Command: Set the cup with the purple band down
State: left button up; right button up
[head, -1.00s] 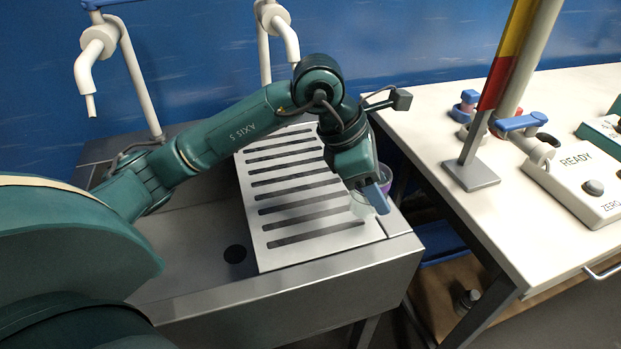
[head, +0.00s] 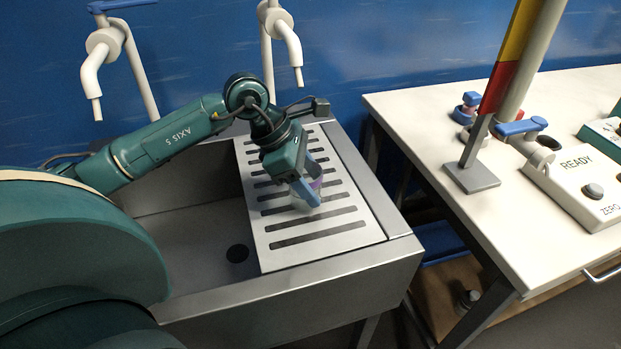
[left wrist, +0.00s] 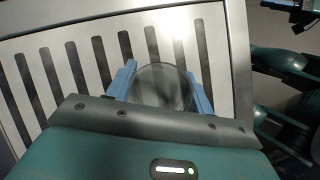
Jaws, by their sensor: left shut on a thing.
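The clear cup with the purple band (head: 315,184) is over the slotted metal drainboard (head: 318,241) of the sink, mostly hidden behind a finger. My left gripper (head: 309,183) has its blue fingers shut on the cup from both sides. In the left wrist view the round, see-through cup (left wrist: 161,86) sits between the two blue fingers (left wrist: 160,88), with the slots behind it. The cup looks upright and low over the slats. I cannot tell whether its base touches them. My right gripper is not in view.
The sink basin with its dark drain (head: 237,254) lies left of the drainboard. Two white taps (head: 104,46) (head: 284,32) stand behind. A white bench (head: 420,103) with a READY box (head: 577,172) and a striped post (head: 497,88) is at right. The front slats are clear.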

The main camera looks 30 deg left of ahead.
pick_arm(q)
jog(key=shift+f, duration=0.15)
jog(key=o, duration=1.1)
jog(key=shift+c, duration=0.2)
jog(key=shift+o, duration=0.2)
